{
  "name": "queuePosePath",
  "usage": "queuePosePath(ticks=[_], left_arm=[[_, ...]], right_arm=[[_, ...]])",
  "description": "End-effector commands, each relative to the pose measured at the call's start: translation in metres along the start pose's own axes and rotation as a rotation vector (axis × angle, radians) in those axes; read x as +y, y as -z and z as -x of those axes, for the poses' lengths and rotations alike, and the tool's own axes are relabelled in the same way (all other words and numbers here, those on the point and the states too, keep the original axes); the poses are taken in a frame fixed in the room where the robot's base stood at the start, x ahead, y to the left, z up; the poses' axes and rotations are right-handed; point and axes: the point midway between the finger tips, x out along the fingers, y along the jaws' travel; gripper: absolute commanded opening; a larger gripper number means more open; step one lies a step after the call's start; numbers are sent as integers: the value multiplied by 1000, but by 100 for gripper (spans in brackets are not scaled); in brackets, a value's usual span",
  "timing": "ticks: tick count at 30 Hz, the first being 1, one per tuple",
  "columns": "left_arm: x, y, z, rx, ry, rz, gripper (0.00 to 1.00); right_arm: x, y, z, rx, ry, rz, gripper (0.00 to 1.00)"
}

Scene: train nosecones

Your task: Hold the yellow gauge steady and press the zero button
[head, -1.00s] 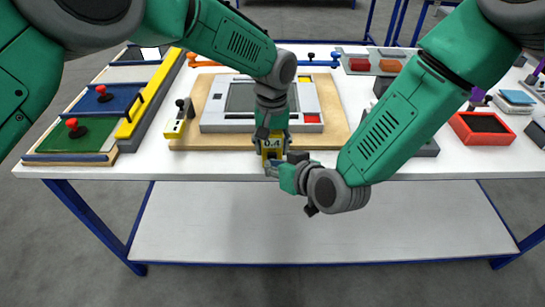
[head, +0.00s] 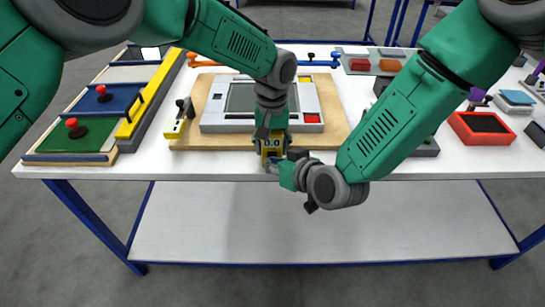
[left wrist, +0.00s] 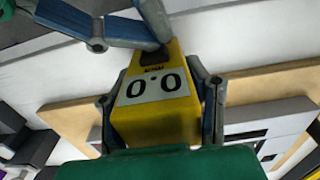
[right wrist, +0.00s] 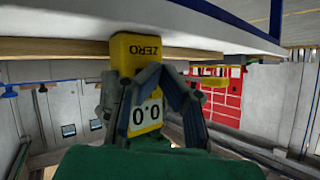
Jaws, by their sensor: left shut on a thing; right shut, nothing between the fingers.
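The yellow gauge (head: 271,144) is at the front edge of the wooden board, and its display reads 0.0. My left gripper (left wrist: 160,100) is shut on the gauge, one finger on each side of it. The display and a dark button under the ZERO label show in the left wrist view. My right gripper (right wrist: 160,80) is shut and empty, its fingertips at the face of the gauge (right wrist: 135,45) just by the ZERO label. In the right wrist view the fingers hide the button, so contact there cannot be told.
A grey fixture (head: 218,120) with a screen and a red block sits on the wooden board (head: 190,142). Panels with red knobs (head: 84,133) stand at the left. A red tray (head: 460,125) and grey parts are at the right. The table's front edge (head: 230,172) is close.

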Motion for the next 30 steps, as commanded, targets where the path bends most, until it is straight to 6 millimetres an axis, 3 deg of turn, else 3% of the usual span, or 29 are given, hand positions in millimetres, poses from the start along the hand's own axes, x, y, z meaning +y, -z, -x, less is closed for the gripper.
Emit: queuePosePath(ticks=[23, 30], left_arm=[[0, 0, -1, -2, 1, -1, 7], [0, 0, -1, -1, 1, 0, 7]], right_arm=[[-10, -10, 14, 1, 0, 0, 0], [-21, -21, 29, -2, 1, 1, 0]])
